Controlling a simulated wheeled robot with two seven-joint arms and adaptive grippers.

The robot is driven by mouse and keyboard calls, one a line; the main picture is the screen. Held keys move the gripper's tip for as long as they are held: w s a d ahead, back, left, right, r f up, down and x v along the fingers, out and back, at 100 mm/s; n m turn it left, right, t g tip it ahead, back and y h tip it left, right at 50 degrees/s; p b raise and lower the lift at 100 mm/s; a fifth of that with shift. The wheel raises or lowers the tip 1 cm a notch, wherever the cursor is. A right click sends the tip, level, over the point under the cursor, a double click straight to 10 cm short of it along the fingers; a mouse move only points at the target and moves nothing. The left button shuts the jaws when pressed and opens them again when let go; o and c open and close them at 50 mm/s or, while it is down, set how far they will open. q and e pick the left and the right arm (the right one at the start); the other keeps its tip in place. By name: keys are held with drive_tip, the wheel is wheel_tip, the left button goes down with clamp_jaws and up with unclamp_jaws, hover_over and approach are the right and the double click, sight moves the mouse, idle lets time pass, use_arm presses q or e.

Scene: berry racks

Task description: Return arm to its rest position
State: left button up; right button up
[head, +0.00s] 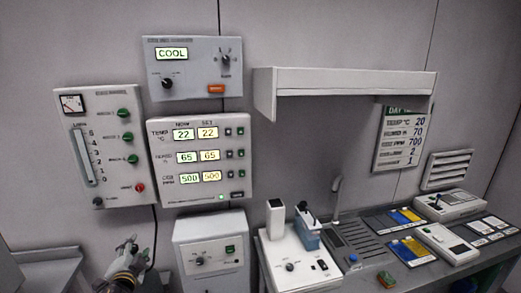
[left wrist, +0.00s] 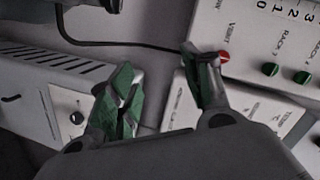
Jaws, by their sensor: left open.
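My left gripper (head: 131,246) shows at the lower left of the head view, in front of the wall below the panel with green knobs (head: 113,160). In the left wrist view its two green-padded fingers (left wrist: 160,85) stand apart with nothing between them. The same knob panel is at the upper right of that view, its red knob (left wrist: 223,56) close beside one fingertip in the picture. I cannot tell whether they touch. My right gripper is not in view.
A white display panel (head: 158,193) and a COOL control box (head: 230,83) are on the wall. A grey box with a dial (head: 210,262) stands right of my gripper. A bench (head: 345,275) with instruments is at the right, under a shelf (head: 345,83). A dark cable (left wrist: 120,45) hangs nearby.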

use_arm(q)
drive_tip(key=s+d+f+n+g+h, duration=0.2)
drive_tip(key=s+d+f+g, duration=0.3)
drive_tip(key=s, duration=0.4)
drive_tip(key=s+d+f+n+g+h, duration=0.2)
drive_tip(key=s+d+f+n+g, duration=0.1)
drive_tip(key=s+d+f, duration=0.4)
drive_tip(key=s+d+f+n+g+h, duration=0.2)
drive_tip(key=s+d+f+g, duration=0.15)
drive_tip(key=s+d, duration=0.45)
drive_tip(key=s+a+f+g, duration=0.1)
drive_tip(key=s+f, duration=0.1)
drive_tip(key=f, duration=1.4)
drive_tip(key=s+a+f, duration=0.1)
drive_tip(key=s+f, duration=0.2)
drive_tip(key=f, duration=1.4)
drive_tip(key=s+a+f, duration=0.2)
drive_tip(key=s+f, duration=0.8)
drive_tip(key=s, duration=0.1)
drive_tip(key=s+a+f+g, duration=0.1)
drive_tip(key=s+f, duration=0.8)
drive_tip(key=s, duration=0.2)
drive_tip(key=shift+a+f+m, duration=0.3)
drive_tip(key=shift+a+f, duration=0.05)
drive_tip(key=shift+a, duration=0.05)
